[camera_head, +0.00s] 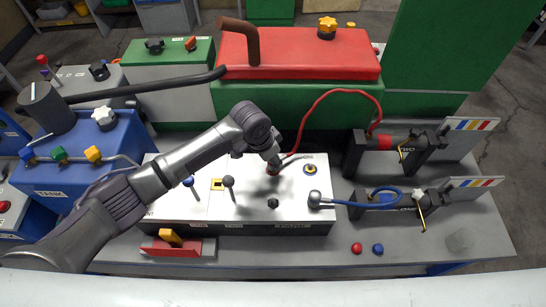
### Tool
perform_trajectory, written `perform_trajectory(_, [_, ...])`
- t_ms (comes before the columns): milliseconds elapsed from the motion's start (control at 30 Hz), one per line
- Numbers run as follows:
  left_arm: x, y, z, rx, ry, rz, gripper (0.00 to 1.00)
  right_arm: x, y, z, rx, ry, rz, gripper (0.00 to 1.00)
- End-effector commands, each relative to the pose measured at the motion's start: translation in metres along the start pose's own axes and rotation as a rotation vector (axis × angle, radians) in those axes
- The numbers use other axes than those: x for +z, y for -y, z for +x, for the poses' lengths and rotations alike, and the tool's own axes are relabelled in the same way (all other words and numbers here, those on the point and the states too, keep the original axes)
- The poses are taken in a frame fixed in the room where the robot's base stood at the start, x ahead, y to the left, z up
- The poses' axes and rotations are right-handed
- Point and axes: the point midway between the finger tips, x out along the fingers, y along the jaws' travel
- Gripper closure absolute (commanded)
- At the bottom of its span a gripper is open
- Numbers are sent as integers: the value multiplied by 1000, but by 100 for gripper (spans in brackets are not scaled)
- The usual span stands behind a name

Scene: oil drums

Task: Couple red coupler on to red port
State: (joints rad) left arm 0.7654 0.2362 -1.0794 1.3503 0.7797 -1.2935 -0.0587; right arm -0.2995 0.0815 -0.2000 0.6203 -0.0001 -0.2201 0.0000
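My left arm reaches in from the left, and its gripper (272,164) points down at the top of the white panel box (250,205). The gripper appears shut on the red coupler (273,171), at the end of the red hose (317,107). A little red shows below the fingers. The red port is hidden there or cannot be told apart from the coupler, so I cannot tell whether the two are joined. My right gripper is not in view.
A grey coupler (315,199) with a blue hose (366,205) rests at the panel's right edge. Levers (229,183) stand to the left. A red tank (298,55) stands behind.

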Motion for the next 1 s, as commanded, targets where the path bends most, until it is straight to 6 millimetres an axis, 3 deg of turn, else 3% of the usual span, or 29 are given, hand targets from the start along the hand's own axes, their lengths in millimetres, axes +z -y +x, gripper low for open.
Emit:
perform_trajectory(667, [3, 0, 10, 0, 1, -1, 100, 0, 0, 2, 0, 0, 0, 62])
perform_trajectory(700, [3, 0, 9, 0, 0, -1, 57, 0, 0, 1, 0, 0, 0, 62])
perform_trajectory(833, [3, 0, 9, 0, 1, -1, 35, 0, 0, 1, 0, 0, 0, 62])
perform_trajectory(1000, [3, 0, 9, 0, 0, 0, 34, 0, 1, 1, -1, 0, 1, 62])
